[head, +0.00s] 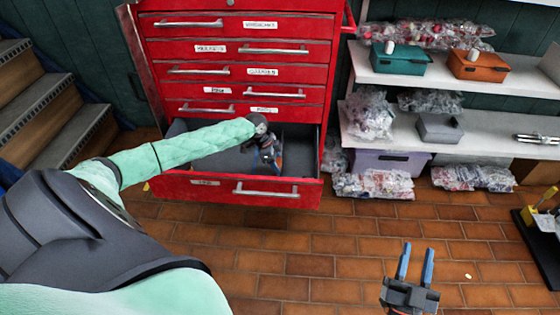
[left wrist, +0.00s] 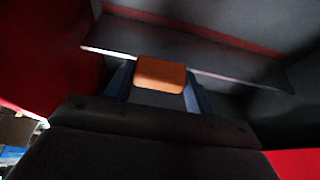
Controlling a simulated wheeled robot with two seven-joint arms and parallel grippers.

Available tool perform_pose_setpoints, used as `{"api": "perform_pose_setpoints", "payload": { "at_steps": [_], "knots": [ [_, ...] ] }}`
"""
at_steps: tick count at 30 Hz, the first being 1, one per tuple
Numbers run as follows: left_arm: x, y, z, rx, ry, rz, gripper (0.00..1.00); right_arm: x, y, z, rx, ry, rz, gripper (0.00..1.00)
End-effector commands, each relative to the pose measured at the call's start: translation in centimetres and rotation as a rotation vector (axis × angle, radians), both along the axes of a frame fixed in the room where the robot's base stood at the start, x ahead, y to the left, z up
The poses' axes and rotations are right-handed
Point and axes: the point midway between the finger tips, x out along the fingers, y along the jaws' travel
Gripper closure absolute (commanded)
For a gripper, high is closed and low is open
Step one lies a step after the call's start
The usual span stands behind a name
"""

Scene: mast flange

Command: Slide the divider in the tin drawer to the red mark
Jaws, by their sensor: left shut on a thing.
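The tin drawer (head: 215,187) is the lowest drawer of a red cabinet and stands pulled open. My left gripper (head: 270,160) reaches down inside it, toward the right part of the drawer. In the left wrist view, its blue fingers are shut on an orange block (left wrist: 160,74), which lies against a thin grey panel, the divider (left wrist: 220,55). The divider runs across the drawer, tilted in the picture. In the head view my gripper largely covers this spot. A red strip shows beyond the panel; I cannot tell whether it is the red mark. My right gripper (head: 415,262) is open and empty above the floor.
The closed drawers (head: 240,50) of the cabinet rise just above and behind the open one. At right, a white shelf (head: 480,140) holds bins and bagged parts. Wooden steps (head: 40,110) stand at left. The brick floor before the drawer is mostly clear.

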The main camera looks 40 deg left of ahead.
Motion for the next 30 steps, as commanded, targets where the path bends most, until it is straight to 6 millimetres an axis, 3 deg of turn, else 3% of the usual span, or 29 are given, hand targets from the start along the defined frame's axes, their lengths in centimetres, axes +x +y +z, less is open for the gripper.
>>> {"api": "perform_pose_setpoints", "payload": {
  "at_steps": [3,9,14,22,23,26,30],
  "knots": [
    [-0.2,0.5,0.2,0.0,0.0,0.001,0.86,0.4,0.3,-3.5,-0.026,0.114,0.007,0.64],
    [-0.6,1.0,0.1,0.0,0.0,0.001,0.86,0.6,0.6,-8.2,-0.061,0.256,0.017,0.64],
    [-0.6,1.1,0.1,0.0,0.0,0.001,0.86,0.6,0.7,-9.5,-0.071,0.298,0.02,0.64],
    [-0.6,1.1,0.0,0.001,0.0,0.001,0.86,0.6,0.7,-9.6,-0.072,0.3,0.021,0.64],
    [-0.6,1.1,0.0,0.001,0.0,0.001,0.44,0.6,0.7,-9.6,-0.072,0.3,0.021,0.64],
    [-0.6,1.1,0.0,0.0,-0.001,0.0,0.24,0.6,0.7,-9.6,-0.071,0.299,0.021,0.64],
    [-0.6,1.1,0.0,0.0,-0.001,0.0,0.24,0.6,0.7,-9.5,-0.07,0.297,0.02,0.64]
  ]
}}
